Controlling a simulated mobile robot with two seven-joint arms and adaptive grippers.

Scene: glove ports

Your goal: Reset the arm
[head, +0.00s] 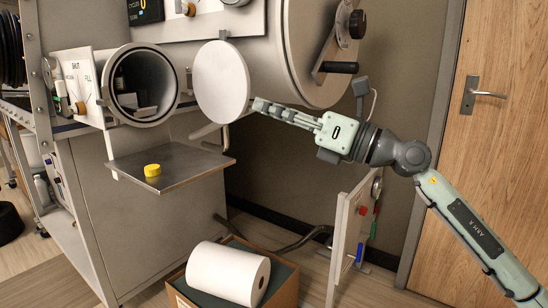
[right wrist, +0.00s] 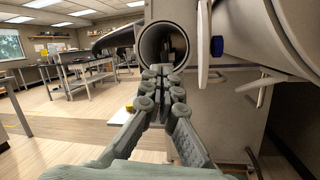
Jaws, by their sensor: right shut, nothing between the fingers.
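My right gripper (head: 259,105) reaches in from the right in the head view. It is shut and empty. Its tips are at the right edge of a round white door (head: 220,82), which stands open beside a cylindrical port (head: 146,85); I cannot tell whether they touch. In the right wrist view the shut fingers (right wrist: 160,80) point toward the open port (right wrist: 163,45), and the door (right wrist: 204,42) shows nearly edge-on to their right, with a blue knob (right wrist: 217,46). My left gripper is not in view.
A metal shelf (head: 190,172) below the port holds a yellow cap (head: 152,170). A large chamber (head: 308,50) is behind the gripper. A cardboard box (head: 283,290) with a white roll (head: 228,273) is on the floor. A wooden door (head: 505,150) is at the right.

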